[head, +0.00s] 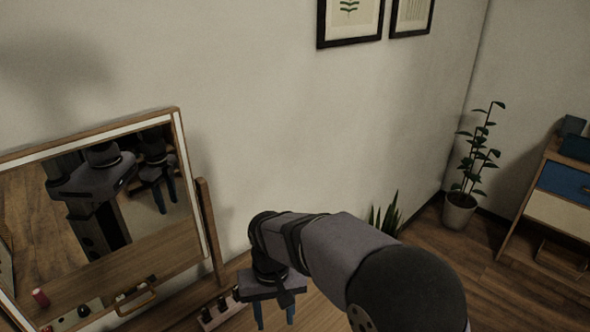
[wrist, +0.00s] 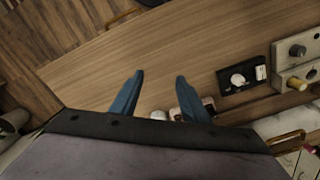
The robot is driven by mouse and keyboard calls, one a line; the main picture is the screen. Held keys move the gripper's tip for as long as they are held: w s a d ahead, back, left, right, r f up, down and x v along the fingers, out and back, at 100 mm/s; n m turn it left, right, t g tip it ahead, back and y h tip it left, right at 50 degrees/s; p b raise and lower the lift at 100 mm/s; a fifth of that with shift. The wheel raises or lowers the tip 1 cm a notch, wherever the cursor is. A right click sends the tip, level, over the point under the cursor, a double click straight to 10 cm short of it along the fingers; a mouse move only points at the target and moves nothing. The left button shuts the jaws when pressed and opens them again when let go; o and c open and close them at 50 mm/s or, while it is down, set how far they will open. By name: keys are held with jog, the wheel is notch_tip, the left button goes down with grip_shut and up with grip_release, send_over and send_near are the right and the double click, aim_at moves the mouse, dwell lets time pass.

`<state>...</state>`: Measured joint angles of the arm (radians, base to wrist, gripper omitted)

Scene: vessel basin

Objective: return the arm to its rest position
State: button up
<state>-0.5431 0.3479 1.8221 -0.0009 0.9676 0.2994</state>
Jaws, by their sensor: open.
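My gripper (wrist: 158,78) shows in the wrist view with its two blue fingers spread apart and nothing between them. It hangs above the wooden tabletop (wrist: 125,65). In the head view my gripper (head: 275,316) points down at the bottom centre, over the table next to the mirror, with part of its fingers cut off by the lower edge. My arm reaches in from the lower right and hides part of the table.
A framed mirror (head: 193,200) stands at the left and reflects my body. A small rack (head: 212,318) is left of my gripper. In the wrist view a black box (wrist: 242,76) and a pale holder (wrist: 297,62) are at the right. Potted plants (head: 459,211) stand beyond.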

jog(key=s+d+f+m, duration=0.1)
jog(key=s+d, duration=0.5)
jog(key=d, duration=0.4)
jog(key=s+d+m+p, duration=0.1)
jog(key=s+d, duration=0.5)
jog(key=d, duration=0.5)
jog(key=shift+s+f+m, duration=0.35)
jog(key=shift+f+m, duration=0.05)
